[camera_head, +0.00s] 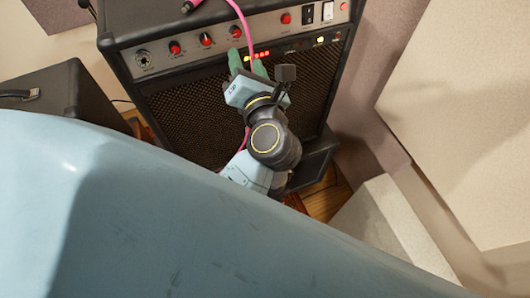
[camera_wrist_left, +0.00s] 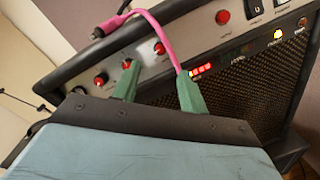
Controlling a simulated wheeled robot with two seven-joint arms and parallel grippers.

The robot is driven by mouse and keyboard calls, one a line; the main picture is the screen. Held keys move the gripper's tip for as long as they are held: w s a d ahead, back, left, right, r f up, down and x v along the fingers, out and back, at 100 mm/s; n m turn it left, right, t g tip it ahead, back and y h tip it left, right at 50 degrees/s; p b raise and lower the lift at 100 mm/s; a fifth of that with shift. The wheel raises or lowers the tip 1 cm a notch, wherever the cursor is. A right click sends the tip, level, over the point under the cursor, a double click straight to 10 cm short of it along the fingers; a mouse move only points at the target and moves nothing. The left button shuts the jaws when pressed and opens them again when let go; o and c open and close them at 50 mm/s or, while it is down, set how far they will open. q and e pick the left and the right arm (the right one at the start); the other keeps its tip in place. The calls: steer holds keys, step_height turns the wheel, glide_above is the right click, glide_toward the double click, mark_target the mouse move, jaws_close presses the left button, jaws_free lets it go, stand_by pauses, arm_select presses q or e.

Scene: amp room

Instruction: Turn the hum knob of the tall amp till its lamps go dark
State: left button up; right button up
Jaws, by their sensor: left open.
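The tall amp (camera_head: 215,115) stands ahead, with a silver panel of red-capped knobs along its top front. The panel's third knob (camera_head: 236,31) also shows in the left wrist view (camera_wrist_left: 159,48), beyond the gap between my fingers. The knob labels are too small to read, so I cannot tell which is the hum knob. A row of red lamps (camera_wrist_left: 200,69) glows below the panel. My left gripper (camera_head: 247,64) is open in front of the panel, its green fingers (camera_wrist_left: 158,84) spread with no knob between them. My right gripper is out of view.
A pink cable (camera_head: 243,17) drapes over the amp's front and passes by my left gripper's right finger. A yellow lamp (camera_wrist_left: 278,34) is lit farther right. A black case (camera_head: 65,90) stands left; pale wall panels (camera_head: 470,110) stand right.

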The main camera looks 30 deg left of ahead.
arm_select(q)
steer(key=s+d+r+m+t+h, duration=0.2)
steer(key=d+r+m+t+h, duration=0.45)
steer(key=m+t, duration=0.35)
steer(key=s+d+f+m+g+h, duration=0.1)
steer(key=d+f+m+h, duration=0.1)
steer(key=d+m+h, duration=0.35)
steer(key=d+f+m+g+h, duration=0.1)
steer(key=d+m+g+h, duration=0.1)
steer(key=m+h, duration=0.65)
steer(key=s+a+f+m+g+y, duration=0.1)
steer(key=s+f+m+g, duration=0.1)
steer(key=f+m+g, duration=0.2)
steer(key=s+a+f+m+g+y+b, duration=0.1)
steer(key=s+a+f+m+g+y, duration=0.1)
steer(key=f, duration=0.9)
steer(key=s+a+f+m+g+y, duration=0.1)
steer(key=s+f+m+g, duration=0.3)
steer(key=f+m+g, duration=0.3)
steer(key=shift+s+a+f+m, duration=0.15)
steer(key=shift+s+f+m, duration=0.1)
steer(key=shift+f+m, duration=0.25)
steer(key=shift+f, duration=0.1)
